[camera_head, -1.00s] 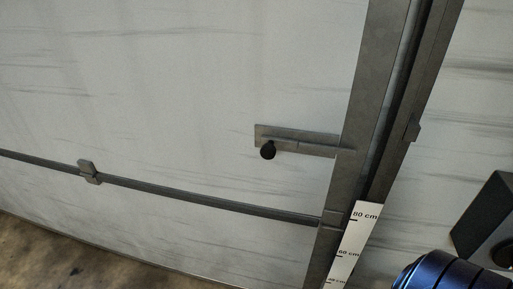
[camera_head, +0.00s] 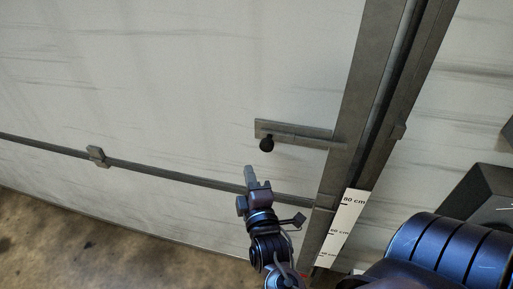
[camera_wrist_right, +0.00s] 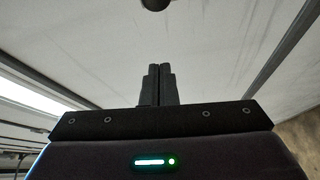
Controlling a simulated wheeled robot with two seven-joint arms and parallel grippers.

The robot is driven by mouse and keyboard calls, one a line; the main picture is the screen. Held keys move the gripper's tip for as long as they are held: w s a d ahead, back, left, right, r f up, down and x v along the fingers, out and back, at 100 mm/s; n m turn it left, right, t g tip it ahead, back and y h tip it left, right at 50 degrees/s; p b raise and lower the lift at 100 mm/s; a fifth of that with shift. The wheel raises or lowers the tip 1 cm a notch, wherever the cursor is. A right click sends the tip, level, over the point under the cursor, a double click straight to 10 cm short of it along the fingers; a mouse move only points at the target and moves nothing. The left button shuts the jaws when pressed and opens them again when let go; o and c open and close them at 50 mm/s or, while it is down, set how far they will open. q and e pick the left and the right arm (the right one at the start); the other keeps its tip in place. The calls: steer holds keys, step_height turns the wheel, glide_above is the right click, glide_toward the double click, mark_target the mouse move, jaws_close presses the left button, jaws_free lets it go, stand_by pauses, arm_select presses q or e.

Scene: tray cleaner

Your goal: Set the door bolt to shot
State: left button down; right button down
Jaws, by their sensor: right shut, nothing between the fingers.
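The door bolt (camera_head: 300,133) is a grey bar on a plate on the pale door, close to the door's right frame. Its black knob (camera_head: 267,144) hangs at the left part of the plate. The knob also shows at the top edge of the right wrist view (camera_wrist_right: 155,4). My right gripper (camera_head: 250,170) is shut and empty, a little below and left of the knob, apart from it. Its closed fingers (camera_wrist_right: 157,72) point toward the knob in the right wrist view. My left gripper is not in view.
A dark horizontal rail (camera_head: 170,172) with a small bracket (camera_head: 97,156) crosses the door below the bolt. The grey door frame (camera_head: 360,90) stands at the right. A height scale (camera_head: 345,225) is beside its foot. Brown floor (camera_head: 60,250) shows at lower left.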

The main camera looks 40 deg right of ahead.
steer(key=shift+w, duration=0.15)
steer(key=f+p+x, duration=0.1)
steer(key=p+x, duration=0.2)
steer(key=x, duration=0.7)
steer(key=s+d+p, duration=0.2)
steer(key=s, duration=0.1)
steer(key=shift+d+r, duration=0.1)
steer(key=shift+d, duration=0.3)
steer(key=shift+w, duration=0.1)
